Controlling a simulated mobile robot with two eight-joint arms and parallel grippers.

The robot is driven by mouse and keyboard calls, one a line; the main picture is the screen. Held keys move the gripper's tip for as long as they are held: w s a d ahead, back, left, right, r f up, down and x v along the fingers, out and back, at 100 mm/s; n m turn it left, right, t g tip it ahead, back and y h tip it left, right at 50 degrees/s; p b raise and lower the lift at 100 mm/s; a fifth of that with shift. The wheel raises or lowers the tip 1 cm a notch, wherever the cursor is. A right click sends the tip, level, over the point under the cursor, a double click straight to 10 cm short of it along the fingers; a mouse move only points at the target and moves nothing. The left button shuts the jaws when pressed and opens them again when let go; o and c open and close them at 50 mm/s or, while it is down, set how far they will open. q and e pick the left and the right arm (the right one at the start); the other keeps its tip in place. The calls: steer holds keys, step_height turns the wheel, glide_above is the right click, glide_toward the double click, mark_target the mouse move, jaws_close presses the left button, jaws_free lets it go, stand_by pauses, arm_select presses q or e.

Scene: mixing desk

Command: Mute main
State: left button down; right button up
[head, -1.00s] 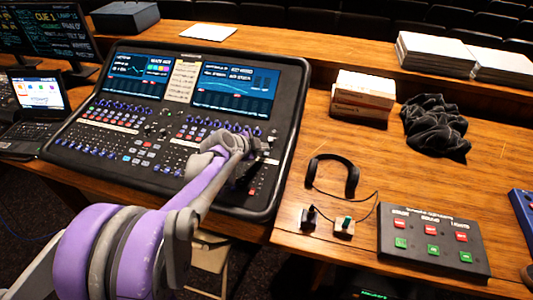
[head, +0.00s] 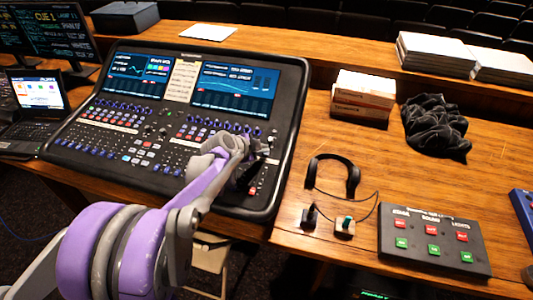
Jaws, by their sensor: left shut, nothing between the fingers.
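The mixing desk (head: 120,165) is a large black console with two screens, rows of knobs and coloured buttons, on the left half of the wooden desk. My left gripper (head: 256,176) is over its lower right part, by a few red and white buttons at the right edge. The gripper is shut and holds nothing. My own wrist and purple forearm hide part of the lower panel. I cannot tell whether the fingertips touch the panel, and the labels there are too small to read. My right gripper is not in the view.
Right of the console are headphones (head: 335,173), a cue panel (head: 433,243) with red and green buttons, a box (head: 362,95) and a black cloth (head: 435,126). A laptop (head: 36,105) and monitor (head: 45,35) stand at the left. Bare wood lies between the console and headphones.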

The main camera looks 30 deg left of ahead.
mark_target(263, 158)
arm_select(q)
steer(key=shift+f, duration=0.35)
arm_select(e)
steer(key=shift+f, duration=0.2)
arm_select(q)
steer(key=shift+r, duration=0.1)
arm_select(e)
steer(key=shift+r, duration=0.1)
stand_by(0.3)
arm_select(q)
steer(key=shift+r+p, duration=0.4)
steer(key=shift+r, duration=0.25)
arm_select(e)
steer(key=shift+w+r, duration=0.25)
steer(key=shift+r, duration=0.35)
arm_select(q)
steer(key=shift+r, duration=0.15)
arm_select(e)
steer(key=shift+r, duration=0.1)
